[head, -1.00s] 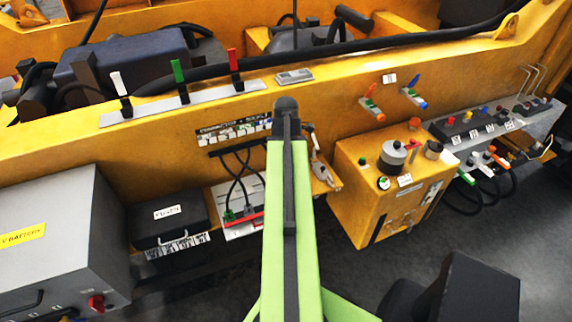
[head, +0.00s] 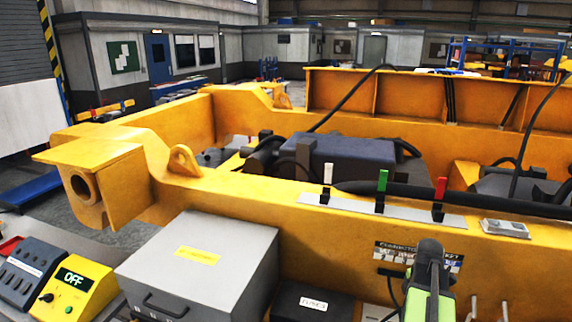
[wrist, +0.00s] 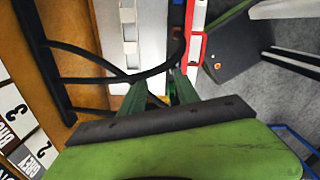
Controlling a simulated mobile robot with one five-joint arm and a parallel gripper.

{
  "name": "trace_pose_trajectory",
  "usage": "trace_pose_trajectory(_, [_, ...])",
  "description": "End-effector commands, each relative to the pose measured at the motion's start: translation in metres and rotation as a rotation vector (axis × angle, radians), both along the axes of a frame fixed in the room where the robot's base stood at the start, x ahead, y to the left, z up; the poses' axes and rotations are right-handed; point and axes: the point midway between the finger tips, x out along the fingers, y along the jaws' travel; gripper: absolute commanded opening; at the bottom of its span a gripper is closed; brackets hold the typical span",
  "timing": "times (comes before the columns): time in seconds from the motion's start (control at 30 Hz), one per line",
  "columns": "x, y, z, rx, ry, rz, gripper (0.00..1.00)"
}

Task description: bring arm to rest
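My green and black arm rises at the lower right of the head view, in front of the yellow machine frame (head: 330,215). My gripper is hidden or not clear in the head view. A black cable (wrist: 100,62) runs across the view just beyond the fingertips. I cannot tell whether it touches them.
A grey battery box (head: 200,265) stands left of my arm, beside a yellow unit reading OFF (head: 75,290). White, green (head: 382,182) and red levers stand on the frame's top. In the wrist view a red bracket (wrist: 190,50) is right of the fingers; grey floor shows further right.

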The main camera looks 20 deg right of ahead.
Motion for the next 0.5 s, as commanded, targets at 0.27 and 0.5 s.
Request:
trace_pose_trajectory(0.27, [0.108, 0.217, -0.061, 0.001, 0.001, 0.230, 0.38])
trace_pose_trajectory(0.5, [0.116, 0.380, -0.092, 0.001, 0.002, -0.119, 0.38])
